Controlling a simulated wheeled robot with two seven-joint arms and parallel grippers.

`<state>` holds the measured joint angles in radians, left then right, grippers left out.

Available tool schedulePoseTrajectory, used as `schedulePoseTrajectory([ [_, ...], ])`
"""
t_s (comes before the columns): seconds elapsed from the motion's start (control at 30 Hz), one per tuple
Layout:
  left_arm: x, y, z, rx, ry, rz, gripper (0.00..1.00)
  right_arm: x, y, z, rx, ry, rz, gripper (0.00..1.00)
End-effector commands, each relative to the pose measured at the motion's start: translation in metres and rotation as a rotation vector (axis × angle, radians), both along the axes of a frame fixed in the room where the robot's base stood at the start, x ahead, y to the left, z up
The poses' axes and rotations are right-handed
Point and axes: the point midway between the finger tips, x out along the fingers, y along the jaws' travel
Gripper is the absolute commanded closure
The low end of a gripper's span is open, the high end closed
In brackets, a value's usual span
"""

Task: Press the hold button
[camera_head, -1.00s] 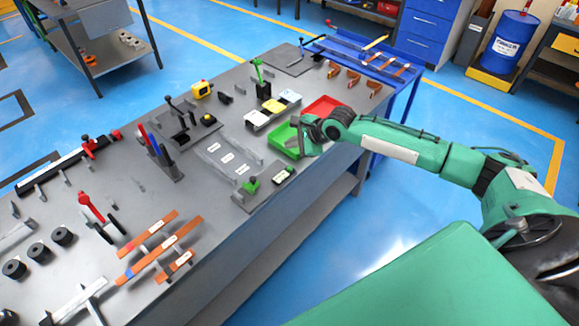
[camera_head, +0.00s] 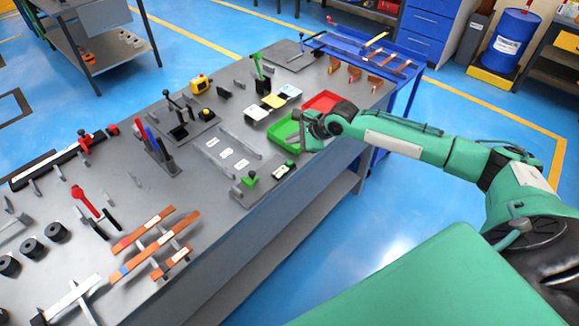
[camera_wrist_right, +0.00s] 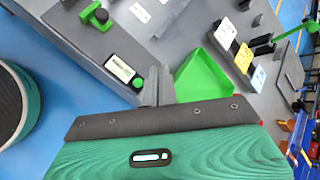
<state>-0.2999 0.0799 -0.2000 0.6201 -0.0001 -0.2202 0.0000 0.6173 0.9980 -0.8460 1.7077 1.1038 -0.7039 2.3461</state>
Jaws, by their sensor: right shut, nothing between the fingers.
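A small box (camera_head: 284,170) with a white label lies near the front edge of the workbench. In the right wrist view the labelled box (camera_wrist_right: 122,68) carries a round green button (camera_wrist_right: 138,83) at one end; its label is too small to read. My right gripper (camera_head: 301,133) is over the green tray, a little behind the labelled box. In the right wrist view its shut, empty fingers (camera_wrist_right: 161,82) appear just right of the green button. I cannot tell whether they touch it. My left gripper is out of view.
A green tray (camera_head: 284,134) and a red tray (camera_head: 322,101) lie behind. White and yellow blocks and upright levers stand farther back. Floor in front of the bench is clear.

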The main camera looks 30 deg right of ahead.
Motion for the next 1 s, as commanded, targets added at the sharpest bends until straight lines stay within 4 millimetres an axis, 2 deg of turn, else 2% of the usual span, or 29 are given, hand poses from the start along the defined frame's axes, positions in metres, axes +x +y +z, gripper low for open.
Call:
schedulePoseTrajectory([
  [0.03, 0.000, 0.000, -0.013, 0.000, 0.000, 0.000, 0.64, 0.000, 0.000, -0.011, -0.001, -0.001, 0.000, 1.00],
  [0.4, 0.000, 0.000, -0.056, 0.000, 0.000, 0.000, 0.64, 0.000, 0.000, -0.044, 0.000, -0.001, -0.001, 1.00],
  [0.63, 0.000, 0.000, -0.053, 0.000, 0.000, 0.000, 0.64, 0.000, 0.000, -0.062, 0.001, 0.000, -0.001, 1.00],
  [1.0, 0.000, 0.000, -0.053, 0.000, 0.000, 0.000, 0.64, 0.000, 0.000, -0.064, 0.000, -0.001, -0.001, 1.00],
])
